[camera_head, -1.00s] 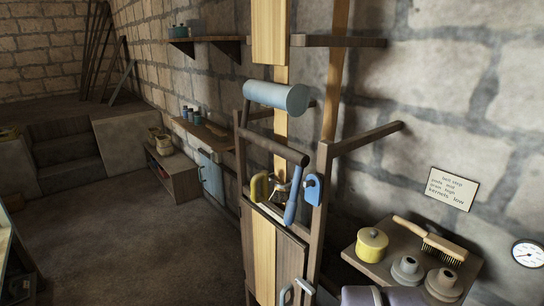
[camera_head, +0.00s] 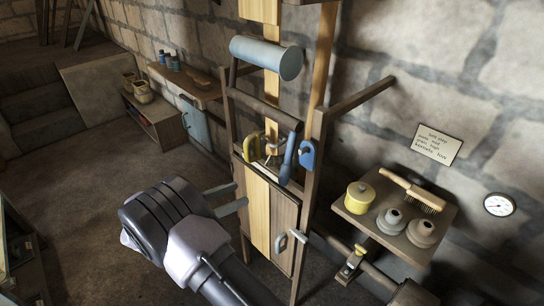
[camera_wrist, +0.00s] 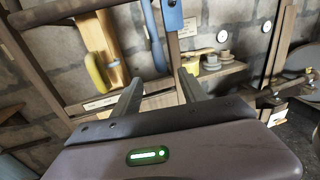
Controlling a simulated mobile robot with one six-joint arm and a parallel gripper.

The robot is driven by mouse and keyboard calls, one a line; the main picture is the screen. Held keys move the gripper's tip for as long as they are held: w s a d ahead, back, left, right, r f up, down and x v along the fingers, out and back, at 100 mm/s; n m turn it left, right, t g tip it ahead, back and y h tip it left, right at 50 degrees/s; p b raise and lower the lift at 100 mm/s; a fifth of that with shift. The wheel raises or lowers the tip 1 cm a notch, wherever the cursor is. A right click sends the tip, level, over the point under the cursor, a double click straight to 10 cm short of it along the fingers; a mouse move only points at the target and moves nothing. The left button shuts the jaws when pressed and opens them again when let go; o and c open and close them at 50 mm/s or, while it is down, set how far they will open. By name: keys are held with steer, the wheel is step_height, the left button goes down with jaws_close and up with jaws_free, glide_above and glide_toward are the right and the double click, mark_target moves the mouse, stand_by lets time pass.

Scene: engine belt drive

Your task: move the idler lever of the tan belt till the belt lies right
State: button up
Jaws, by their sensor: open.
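The tan belt (camera_head: 259,222) runs as a tall flat strip down the front of a dark wooden frame. It passes the pale blue drum (camera_head: 262,55) and a dark roller (camera_head: 290,133). I cannot tell which is the tan belt's idler lever. My gripper (camera_head: 242,193) is open and empty, left of the frame. In the wrist view, its fingers (camera_wrist: 160,82) point towards the blue lever (camera_wrist: 153,38) and yellow handle (camera_wrist: 97,72), apart from both.
On the right, a wall shelf (camera_head: 350,216) holds a yellow pot (camera_head: 360,194), a brush (camera_head: 412,187) and two grey cones. A sign (camera_head: 437,144) and a gauge (camera_head: 499,204) are on the stone wall. The floor (camera_head: 95,190) at left is open.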

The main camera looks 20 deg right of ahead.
mark_target(285, 173)
steer(key=w+d+b, duration=0.1)
steer(key=d, duration=0.4)
steer(key=d+b, duration=0.1)
steer(key=d, duration=0.5)
steer(key=w+d+b, duration=0.1)
steer(key=d, duration=0.5)
steer(key=shift+w+f, duration=0.15)
steer(key=shift+w, duration=0.2)
jaws_close()
stand_by(0.4)
